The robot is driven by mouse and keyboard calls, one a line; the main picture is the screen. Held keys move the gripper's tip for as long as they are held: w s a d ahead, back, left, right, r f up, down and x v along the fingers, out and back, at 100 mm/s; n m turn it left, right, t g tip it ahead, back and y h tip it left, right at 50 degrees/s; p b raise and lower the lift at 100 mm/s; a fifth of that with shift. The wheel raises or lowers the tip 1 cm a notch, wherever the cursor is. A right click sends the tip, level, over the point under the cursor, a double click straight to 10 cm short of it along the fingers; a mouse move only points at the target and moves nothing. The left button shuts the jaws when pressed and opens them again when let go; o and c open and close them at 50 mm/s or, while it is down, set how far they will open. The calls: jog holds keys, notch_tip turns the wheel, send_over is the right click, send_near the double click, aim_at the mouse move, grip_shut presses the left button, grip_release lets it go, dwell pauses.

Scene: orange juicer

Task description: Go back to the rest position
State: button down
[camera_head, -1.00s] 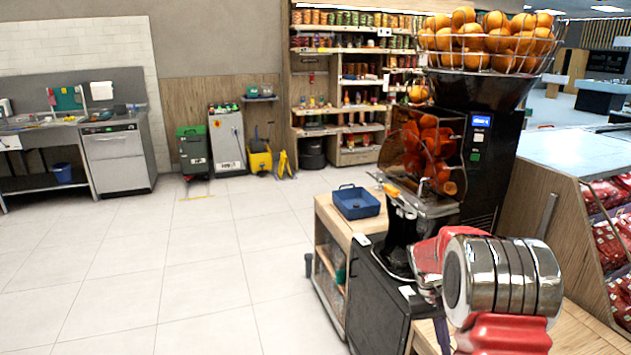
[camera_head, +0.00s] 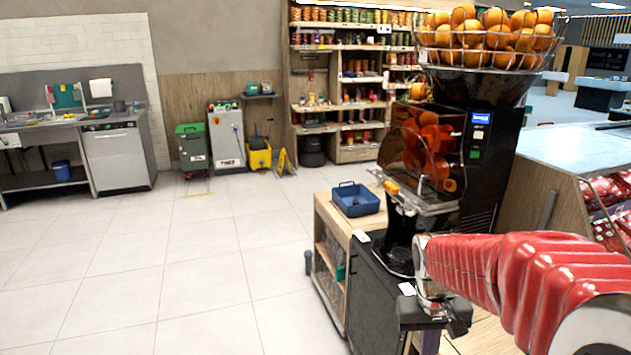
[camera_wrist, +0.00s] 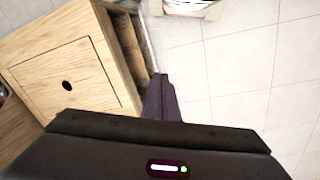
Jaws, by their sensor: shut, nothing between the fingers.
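My gripper (camera_head: 428,343) hangs pointing down at the end of my red arm, low at the right of the head view, in front of the juicer (camera_head: 490,135). In the wrist view my gripper (camera_wrist: 161,80) shows as dark purple fingers close together, empty. Part of it is hidden behind the dark wrist body. The black juicer stands on the counter, with a wire basket of oranges (camera_head: 488,40) on top and a clear orange-tinted front cover. My gripper is apart from the juicer's spout area.
A blue tray (camera_head: 356,199) sits on the wooden counter left of the juicer. A wooden cabinet front (camera_wrist: 65,75) shows in the wrist view. A chilled display (camera_head: 590,170) stands at the right. The tiled floor (camera_head: 190,270) at left is clear.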

jog(key=s+a+r+t, duration=0.2)
jog(key=s+a+r, duration=0.1)
jog(key=s+r, duration=0.2)
jog(key=s+a+r+t+y, duration=0.1)
jog(key=s+a+r+t, duration=0.2)
jog(key=s, duration=0.6)
jog(key=shift+s+a+r+n, duration=0.2)
jog(key=shift+a+r+n, duration=0.25)
jog(key=shift+r, duration=0.55)
